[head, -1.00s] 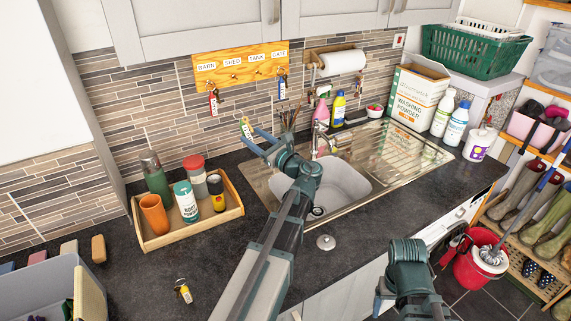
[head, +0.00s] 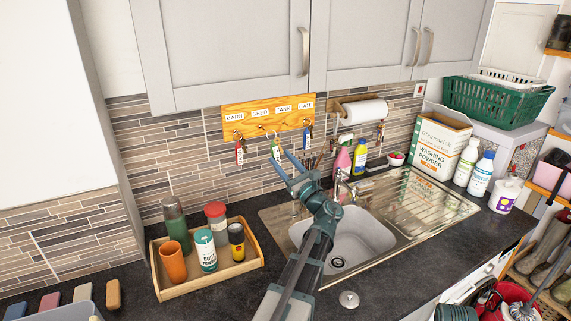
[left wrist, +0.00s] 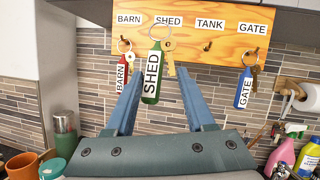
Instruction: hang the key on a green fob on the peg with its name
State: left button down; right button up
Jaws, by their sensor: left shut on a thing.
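The green fob (left wrist: 152,78), labelled SHED, hangs with its ring and brass key (left wrist: 169,60) between the blue fingers of my left gripper (left wrist: 159,75), which is shut on it. The ring overlaps the SHED label and covers the SHED peg; I cannot tell whether it is on the peg. In the head view, the left gripper (head: 281,161) and green fob (head: 275,150) are just below the wooden peg board (head: 242,123). The TANK peg (left wrist: 207,46) is bare. My right gripper is out of view.
A red BARN fob (left wrist: 122,76) and a blue GATE fob (left wrist: 243,87) hang on their pegs either side. A paper-towel holder (head: 361,112) is right of the board. A wooden tray with bottles (head: 195,286) stands below left, the sink (head: 345,240) below right.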

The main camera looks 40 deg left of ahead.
pick_arm(q)
jog(key=w+a+f+b, duration=0.1)
jog(key=w+a, duration=0.2)
jog(key=a, duration=0.3)
jog(key=shift+f, duration=0.15)
dwell(0.7)
jog(key=shift+w+a, duration=0.1)
dwell(0.5)
jog(key=shift+c, duration=0.9)
grip_release()
jog(key=b+v, duration=0.5)
jog(key=v, duration=0.8)
jog(key=shift+d+f, duration=0.15)
jog(key=shift+d, duration=0.2)
